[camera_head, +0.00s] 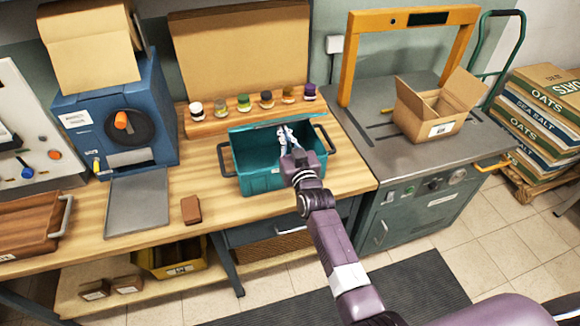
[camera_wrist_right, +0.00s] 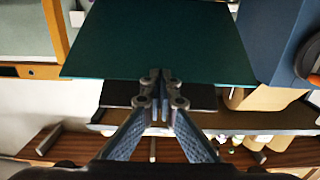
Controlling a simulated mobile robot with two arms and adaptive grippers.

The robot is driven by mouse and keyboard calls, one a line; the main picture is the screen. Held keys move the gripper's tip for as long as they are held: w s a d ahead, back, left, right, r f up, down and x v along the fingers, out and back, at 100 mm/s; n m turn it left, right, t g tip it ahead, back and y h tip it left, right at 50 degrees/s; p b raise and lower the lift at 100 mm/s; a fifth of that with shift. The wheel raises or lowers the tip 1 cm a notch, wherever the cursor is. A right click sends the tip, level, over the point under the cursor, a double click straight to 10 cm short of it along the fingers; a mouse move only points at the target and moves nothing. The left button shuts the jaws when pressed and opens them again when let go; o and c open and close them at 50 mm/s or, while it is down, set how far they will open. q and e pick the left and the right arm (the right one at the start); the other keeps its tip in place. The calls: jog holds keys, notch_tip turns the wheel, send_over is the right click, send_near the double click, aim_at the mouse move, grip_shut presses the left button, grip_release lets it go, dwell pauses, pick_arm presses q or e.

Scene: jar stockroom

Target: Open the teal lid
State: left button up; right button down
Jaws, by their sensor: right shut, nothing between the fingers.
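A teal box (camera_head: 262,183) with dark handles at its sides stands on the wooden workbench. Its teal lid (camera_head: 268,124) shows as a thin strip along the back rim, raised, with the dark inside of the box visible in front of it. In the right wrist view a flat teal panel (camera_wrist_right: 160,42), which looks like the lid, fills the top middle. My right gripper (camera_head: 284,131) is over the box, near the lid; its fingertips (camera_wrist_right: 160,84) are together and empty. Whether they touch the lid I cannot tell. My left gripper is out of view.
Several small jars stand on a wooden riser (camera_head: 205,124) behind the box. A blue machine (camera_head: 115,110) stands to the left and a brown block (camera_head: 190,209) lies in front. To the right, a grey bench holds an orange frame (camera_head: 349,65) and an open carton (camera_head: 428,112).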

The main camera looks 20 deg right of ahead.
jog(key=shift+w+r, duration=0.2)
jog(key=shift+r, duration=0.15)
jog(key=shift+w, duration=0.1)
jog(key=shift+w+a+r+b, duration=0.1)
jog(key=shift+w+r, duration=0.3)
jog(key=shift+w, duration=0.3)
jog(key=shift+w+d+r+b, duration=0.15)
jog(key=shift+w+r, duration=0.2)
jog(key=shift+w, duration=0.3)
jog(key=shift+w+a+r+b, duration=0.15)
jog(key=shift+w+r, duration=0.25)
jog(key=shift+w, duration=0.3)
jog(key=shift+w, duration=0.15)
jog(key=shift+w+r+b, duration=0.2)
jog(key=shift+w+b, duration=0.3)
jog(key=shift+w, duration=0.25)
jog(key=shift+w+r+b, duration=0.15)
jog(key=shift+w+b, duration=0.3)
jog(key=shift+w, duration=0.25)
jog(key=shift+w+r+b, duration=0.25)
jog(key=shift+w+b, duration=0.05)
jog(key=shift+w, duration=0.35)
